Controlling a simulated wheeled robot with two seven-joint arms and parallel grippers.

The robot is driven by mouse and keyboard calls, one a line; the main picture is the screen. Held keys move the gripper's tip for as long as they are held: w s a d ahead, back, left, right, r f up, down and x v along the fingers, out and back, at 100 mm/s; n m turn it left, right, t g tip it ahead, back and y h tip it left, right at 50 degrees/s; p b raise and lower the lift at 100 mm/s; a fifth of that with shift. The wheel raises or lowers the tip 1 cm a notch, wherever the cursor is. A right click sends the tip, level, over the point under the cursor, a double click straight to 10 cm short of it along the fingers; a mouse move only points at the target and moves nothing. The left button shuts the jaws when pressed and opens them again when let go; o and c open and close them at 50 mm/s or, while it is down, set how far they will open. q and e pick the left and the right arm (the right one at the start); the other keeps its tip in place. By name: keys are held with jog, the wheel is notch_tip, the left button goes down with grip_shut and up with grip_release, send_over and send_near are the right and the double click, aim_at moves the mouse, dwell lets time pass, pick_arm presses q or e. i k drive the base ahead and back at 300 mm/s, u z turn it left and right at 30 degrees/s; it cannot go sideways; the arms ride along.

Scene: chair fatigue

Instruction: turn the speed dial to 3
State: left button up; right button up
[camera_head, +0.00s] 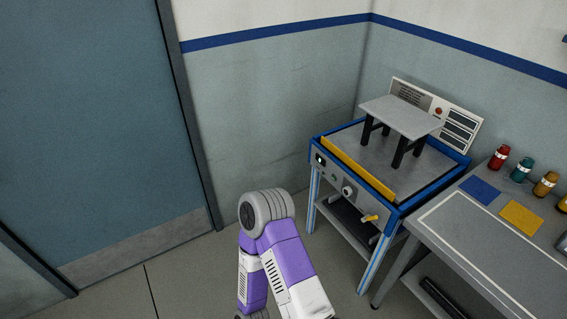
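The test machine (312,150) is a blue-framed bench at the right of the head view. A round pale knob (348,191), which looks like the speed dial, sits on its grey front panel. The dial's marks and pointer are too small to read. A yellow-handled lever (369,217) is to the right of the knob on the same panel. A small dark display (320,160) and a green button (334,178) are to its left. Neither of my grippers is in view; only a purple and white arm of mine shows at the bottom, apart from the machine.
A small grey stool-like piece (402,116) stands on the machine bed behind a yellow bar (357,168). A grey worktable (480,262) with coloured bottles and blue and yellow squares adjoins at right. A blue-green door (85,120) is at left. Floor before the door is clear.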

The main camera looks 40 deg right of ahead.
aim_at(347, 191)
jog(key=z, duration=0.2)
jog(key=i, duration=1.9)
jog(key=z, duration=1.9)
jog(key=i, duration=0.95)
jog(key=z, duration=0.9)
